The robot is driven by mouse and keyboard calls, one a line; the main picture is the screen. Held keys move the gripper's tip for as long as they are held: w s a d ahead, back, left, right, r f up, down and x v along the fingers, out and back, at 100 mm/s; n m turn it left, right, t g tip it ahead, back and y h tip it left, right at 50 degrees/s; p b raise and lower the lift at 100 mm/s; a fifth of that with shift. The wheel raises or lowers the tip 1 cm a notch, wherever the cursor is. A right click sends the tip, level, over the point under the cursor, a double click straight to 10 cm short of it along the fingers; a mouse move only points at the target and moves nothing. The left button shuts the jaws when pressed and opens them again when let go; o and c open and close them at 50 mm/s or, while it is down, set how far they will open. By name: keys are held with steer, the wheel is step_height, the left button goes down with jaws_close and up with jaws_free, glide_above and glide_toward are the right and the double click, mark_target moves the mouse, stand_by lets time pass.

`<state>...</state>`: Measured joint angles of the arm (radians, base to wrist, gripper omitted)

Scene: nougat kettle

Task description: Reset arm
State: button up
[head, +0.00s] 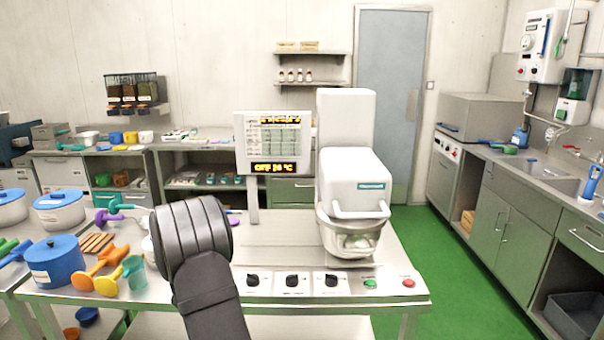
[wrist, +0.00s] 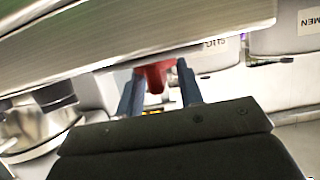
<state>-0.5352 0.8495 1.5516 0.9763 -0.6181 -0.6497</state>
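My arm shows as a dark, ribbed link in front of the bench in the head view; my gripper's fingers are hidden there. In the wrist view my gripper (wrist: 158,72) has two blue-grey fingers standing apart. A red piece (wrist: 155,76) shows between the fingertips, with no clear contact; how far beyond them it lies I cannot tell. The white kettle machine (head: 355,180) stands on the bench right of my arm, its metal bowl (head: 350,236) under the head. The display panel (head: 274,143) beside it reads OFF and a temperature.
Blue lidded pots (head: 52,262), scoops and cups crowd the left table. The steel bench (head: 275,240) has clear room between my arm and the kettle. Black knobs (head: 292,281) line its front edge. In the wrist view, a broad metal edge (wrist: 140,30) runs close above the fingers.

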steer(key=shift+s, duration=0.1)
steer(key=v, duration=1.8)
steer(key=x, duration=1.8)
steer(key=shift+w, duration=0.2)
steer(key=shift+s+n+y, duration=0.1)
steer(key=shift+n+y, duration=0.5)
steer(key=shift+y, duration=0.1)
steer(key=v, duration=1.8)
steer(key=w+a+f+n+g+y, duration=0.1)
steer(key=w+a+n+g+y, duration=0.2)
steer(key=w+a, duration=0.4)
steer(key=shift+w, duration=0.95)
